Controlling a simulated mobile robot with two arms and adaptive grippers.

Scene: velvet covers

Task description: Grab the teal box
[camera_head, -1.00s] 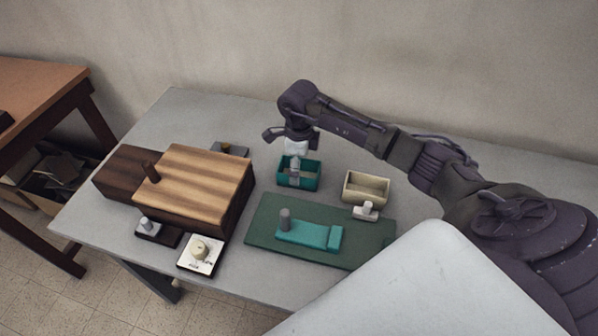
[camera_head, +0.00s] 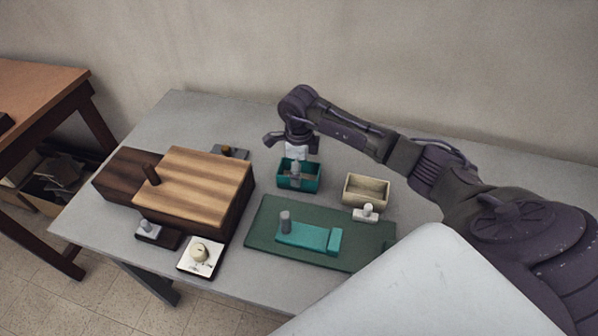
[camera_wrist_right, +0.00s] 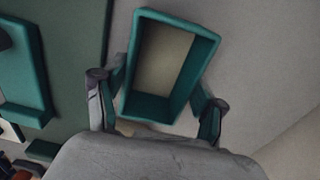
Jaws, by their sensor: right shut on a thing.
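The teal box (camera_head: 311,186) is a small open-topped box on the grey table, behind the green mat. In the right wrist view the box (camera_wrist_right: 205,50) shows its open inside with a pale bottom. My right gripper (camera_head: 297,177) reaches down to it from above. In the right wrist view my right gripper (camera_wrist_right: 157,106) has one finger on each side of the box near its closest end, shut on it. I cannot tell whether the box is clear of the table. My left gripper is not in view.
A cream open box (camera_head: 367,190) stands right of the teal box. The green mat (camera_head: 265,232) in front carries a teal sliding piece (camera_head: 305,236) and a grey knob. A striped wooden block (camera_head: 195,180) and small knob devices stand at left. The wall is behind.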

